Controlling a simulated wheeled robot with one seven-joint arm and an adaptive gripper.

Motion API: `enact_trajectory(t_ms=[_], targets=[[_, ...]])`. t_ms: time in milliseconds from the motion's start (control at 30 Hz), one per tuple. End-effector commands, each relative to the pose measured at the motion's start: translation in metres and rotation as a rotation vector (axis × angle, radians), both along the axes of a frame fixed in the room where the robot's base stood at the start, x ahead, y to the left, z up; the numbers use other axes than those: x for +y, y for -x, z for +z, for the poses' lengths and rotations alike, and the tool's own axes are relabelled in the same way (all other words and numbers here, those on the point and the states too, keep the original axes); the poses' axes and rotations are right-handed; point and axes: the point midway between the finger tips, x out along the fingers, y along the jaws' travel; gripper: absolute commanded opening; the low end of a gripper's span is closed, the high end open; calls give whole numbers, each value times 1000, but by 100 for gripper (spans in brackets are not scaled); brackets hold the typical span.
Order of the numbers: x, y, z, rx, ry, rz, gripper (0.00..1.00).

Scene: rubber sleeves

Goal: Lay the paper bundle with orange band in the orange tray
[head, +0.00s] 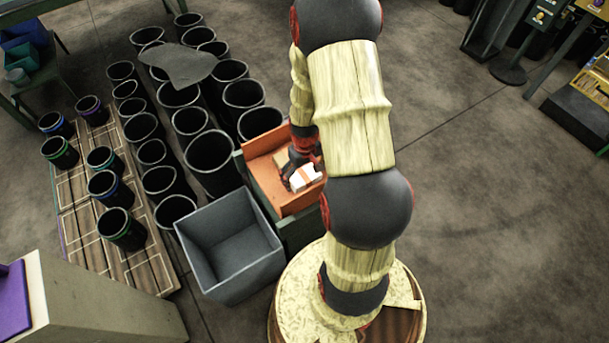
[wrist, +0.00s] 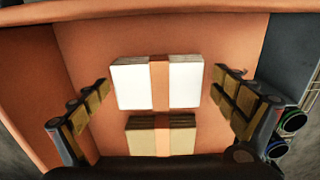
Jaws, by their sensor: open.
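The white paper bundle with orange band (wrist: 187,84) lies inside the orange tray (wrist: 215,40), flat on its floor as far as I can tell. The bundle (head: 307,178) also shows in the head view, just below my gripper's fingers. My gripper (wrist: 161,80) is open, with one finger left and one right of the bundle, a gap showing on each side. In the head view the arm hides part of the orange tray (head: 264,143). A brown bundle with an orange band (wrist: 143,143) lies beside the white one in the tray.
A grey open bin (head: 232,245) stands beside the tray at the lower left. Many black cylindrical sleeves stand to the left, some on a wooden pallet (head: 85,215). A dark flat sheet (head: 180,65) lies over several sleeves.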

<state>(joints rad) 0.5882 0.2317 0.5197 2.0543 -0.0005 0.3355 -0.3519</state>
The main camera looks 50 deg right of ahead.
Motion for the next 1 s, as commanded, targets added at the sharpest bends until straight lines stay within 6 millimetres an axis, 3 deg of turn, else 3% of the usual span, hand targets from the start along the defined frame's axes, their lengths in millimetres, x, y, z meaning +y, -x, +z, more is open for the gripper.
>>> enact_trajectory(t_ms=[333, 467, 800, 1000], targets=[[0, 0, 1, 0, 0, 0, 100], [0, 0, 12, -1, 0, 0, 100], [0, 0, 80, -2, 1, 0, 100], [0, -1, 111, -2, 1, 0, 100]])
